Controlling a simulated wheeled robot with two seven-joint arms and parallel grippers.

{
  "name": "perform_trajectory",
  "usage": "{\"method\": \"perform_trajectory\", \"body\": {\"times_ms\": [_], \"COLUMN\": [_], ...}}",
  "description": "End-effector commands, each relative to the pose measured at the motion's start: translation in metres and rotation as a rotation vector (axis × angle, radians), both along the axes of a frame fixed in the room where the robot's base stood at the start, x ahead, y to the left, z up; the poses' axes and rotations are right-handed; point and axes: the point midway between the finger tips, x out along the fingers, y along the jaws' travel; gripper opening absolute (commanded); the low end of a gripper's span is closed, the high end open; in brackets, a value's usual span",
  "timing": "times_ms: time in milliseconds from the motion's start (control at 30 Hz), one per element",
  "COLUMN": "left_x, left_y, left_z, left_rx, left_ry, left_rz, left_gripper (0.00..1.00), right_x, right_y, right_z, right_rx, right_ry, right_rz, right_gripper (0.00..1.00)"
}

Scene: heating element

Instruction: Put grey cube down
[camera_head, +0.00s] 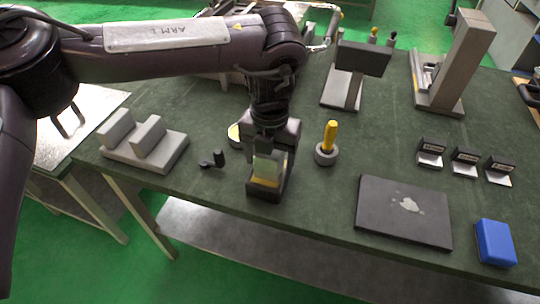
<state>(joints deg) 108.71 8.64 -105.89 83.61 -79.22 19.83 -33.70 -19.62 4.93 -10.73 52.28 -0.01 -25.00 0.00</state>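My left gripper (270,160) points straight down over the front middle of the green table (340,205). Its fingers are on either side of a small pale grey block, the grey cube (267,166), whose lower part looks yellowish. The cube is at a dark, square-sided holder (265,192) near the table's front edge. The gripper looks shut on the cube. The fingers hide part of it, and I cannot tell whether its underside is resting. My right gripper is not in view.
A grey two-block fixture (145,152) stands at the left. A round holder with a yellow-handled tool (327,142) is just right of the gripper.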

Motion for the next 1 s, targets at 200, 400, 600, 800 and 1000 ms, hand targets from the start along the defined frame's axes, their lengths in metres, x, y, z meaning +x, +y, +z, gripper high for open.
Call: {"method": "perform_trajectory", "body": {"times_ms": [200, 400, 600, 800, 1000], "left_x": [0.000, 0.001, 0.001, 0.001, 0.000], "left_y": [0.000, -0.001, 0.000, 0.000, 0.000], "left_z": [0.003, 0.030, 0.077, 0.111, 0.123], "left_rx": [0.000, -0.002, 0.001, 0.001, 0.001], "left_ry": [-0.001, -0.004, -0.007, -0.003, 0.000], "left_rz": [0.000, -0.001, -0.001, -0.001, 0.000], "left_gripper": [0.70, 0.70, 0.70, 0.70, 0.70], "right_x": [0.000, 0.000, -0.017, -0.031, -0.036], "right_y": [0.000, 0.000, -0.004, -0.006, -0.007], "right_z": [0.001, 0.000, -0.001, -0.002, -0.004], "right_rx": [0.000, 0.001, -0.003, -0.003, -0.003], "right_ry": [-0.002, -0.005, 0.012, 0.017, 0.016], "right_rz": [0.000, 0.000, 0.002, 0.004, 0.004], "right_gripper": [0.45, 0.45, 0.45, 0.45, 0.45]}}
